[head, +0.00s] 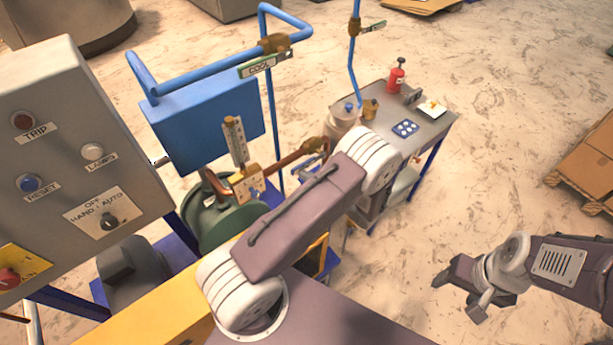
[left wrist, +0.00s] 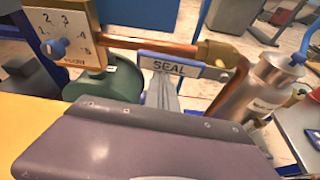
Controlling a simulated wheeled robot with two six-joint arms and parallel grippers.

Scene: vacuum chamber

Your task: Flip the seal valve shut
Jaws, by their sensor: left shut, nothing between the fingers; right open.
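The seal valve shows in the left wrist view as a brass body (left wrist: 220,52) on a copper pipe (left wrist: 150,46). Its grey-blue lever, labelled SEAL (left wrist: 168,67), lies roughly along the pipe, just in front of it. My left gripper (left wrist: 162,93) is shut and empty, its fingers close below the lever; I cannot tell if they touch it. In the head view, my left arm hides most of that gripper, and part of the lever (head: 308,159) shows beside the arm. My right gripper (head: 474,290) is open and empty over the floor at right.
A flow gauge (left wrist: 62,38) and green pump (left wrist: 108,82) stand left of the lever. A metal flask (left wrist: 252,92) stands right of it. The COOL valve (head: 262,66), blue tank (head: 205,125) and control panel (head: 70,150) are nearby. A cart (head: 425,128) stands behind.

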